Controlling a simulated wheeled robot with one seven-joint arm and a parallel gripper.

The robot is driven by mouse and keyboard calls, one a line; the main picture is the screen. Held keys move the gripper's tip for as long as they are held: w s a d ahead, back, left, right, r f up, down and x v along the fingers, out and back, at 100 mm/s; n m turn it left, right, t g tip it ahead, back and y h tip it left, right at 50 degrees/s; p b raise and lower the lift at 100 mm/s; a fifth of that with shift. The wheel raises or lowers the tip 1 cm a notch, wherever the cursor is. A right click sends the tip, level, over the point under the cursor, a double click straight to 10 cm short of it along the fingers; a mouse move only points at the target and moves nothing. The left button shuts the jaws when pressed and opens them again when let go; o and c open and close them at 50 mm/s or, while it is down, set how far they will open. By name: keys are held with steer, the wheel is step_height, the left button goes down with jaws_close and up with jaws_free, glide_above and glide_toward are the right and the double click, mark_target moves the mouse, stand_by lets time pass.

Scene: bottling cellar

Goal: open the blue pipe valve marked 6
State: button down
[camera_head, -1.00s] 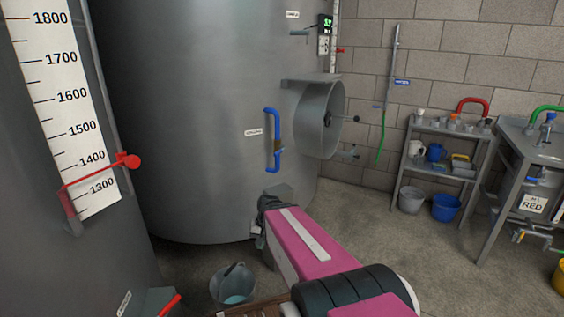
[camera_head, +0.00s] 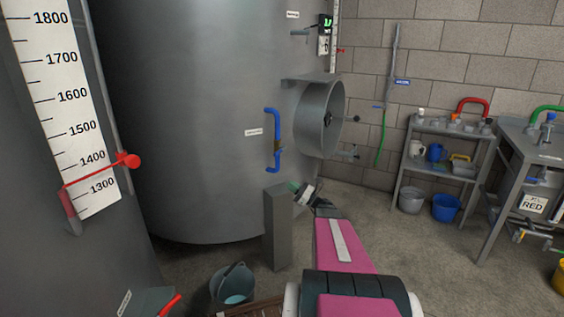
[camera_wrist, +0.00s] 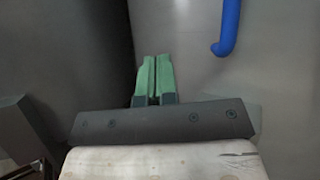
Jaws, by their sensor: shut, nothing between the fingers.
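A blue bent pipe handle (camera_head: 274,140) is fixed upright on the front of the large grey tank. A small white label (camera_head: 254,132) is to its left; its writing is too small to read, and I see no 6. My gripper (camera_head: 293,187) is below and slightly right of the handle, apart from it, with green fingertips. In the wrist view the two green fingers (camera_wrist: 155,72) are together with nothing between them. The lower end of a blue pipe (camera_wrist: 225,42) shows at upper right there, clear of the fingers.
A grey post (camera_head: 278,230) stands just below my gripper. A round manway (camera_head: 318,118) juts from the tank to the right of the handle. A bucket (camera_head: 233,284) is on the floor. A shelf (camera_head: 440,165) and a bench stand at right; floor between is clear.

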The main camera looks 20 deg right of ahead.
steer(key=d+t, duration=0.1)
steer(key=d+m, duration=0.1)
steer(key=d+m+t, duration=0.1)
steer(key=shift+w+d+r+t, duration=0.15)
steer(key=shift+d+r+t, duration=0.15)
steer(key=shift+d+r, duration=0.1)
steer(key=d+r+x, duration=0.1)
steer(key=x, duration=1.2)
steer(key=shift+s+r, duration=0.4)
steer(key=shift+s, duration=0.05)
steer(key=shift+s+h, duration=0.1)
steer(key=shift+h, duration=0.3)
steer(key=shift+r+m+t+h, duration=0.2)
steer(key=shift+m+t+h, duration=0.15)
steer(key=shift+m, duration=0.35)
